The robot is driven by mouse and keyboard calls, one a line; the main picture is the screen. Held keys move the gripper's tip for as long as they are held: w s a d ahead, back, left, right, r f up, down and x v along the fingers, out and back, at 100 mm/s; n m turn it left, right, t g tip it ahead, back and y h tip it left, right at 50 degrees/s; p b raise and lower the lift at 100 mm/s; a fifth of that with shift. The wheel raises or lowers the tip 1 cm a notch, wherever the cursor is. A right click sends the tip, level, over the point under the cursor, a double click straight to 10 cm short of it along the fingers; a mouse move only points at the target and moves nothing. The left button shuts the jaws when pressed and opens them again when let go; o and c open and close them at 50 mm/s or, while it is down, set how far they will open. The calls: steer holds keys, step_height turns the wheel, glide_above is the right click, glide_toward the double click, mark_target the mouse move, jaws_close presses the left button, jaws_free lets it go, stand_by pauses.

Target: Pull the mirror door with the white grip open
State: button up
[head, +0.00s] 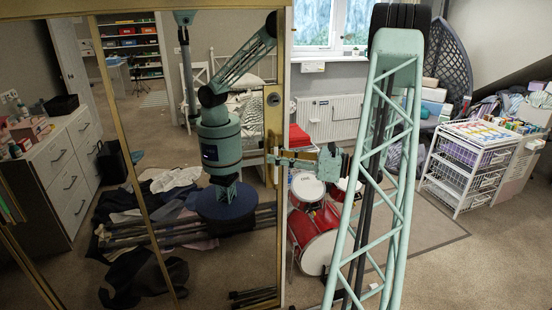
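The mirror door (286,235) fills the left middle of the head view, with a gold frame and a tall glass that reflects my own body and the room. A small pale upright piece at its right edge looks like the white grip (275,174). My gripper (274,158) reaches in from the right at that edge, level with the top of this piece. The fingertips overlap the piece and the frame, so I cannot tell whether they touch or close around it. How far the door stands ajar is unclear.
Another gold-framed mirror panel (50,262) stands to the left. A red drum kit (316,235) is on the floor right of the door, behind my arm. A white wire drawer rack (462,172) stands at right. Carpet (490,265) at the front right is clear.

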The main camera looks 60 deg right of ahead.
stand_by(0.3)
jaws_close()
steer(key=shift+w+a, duration=0.2)
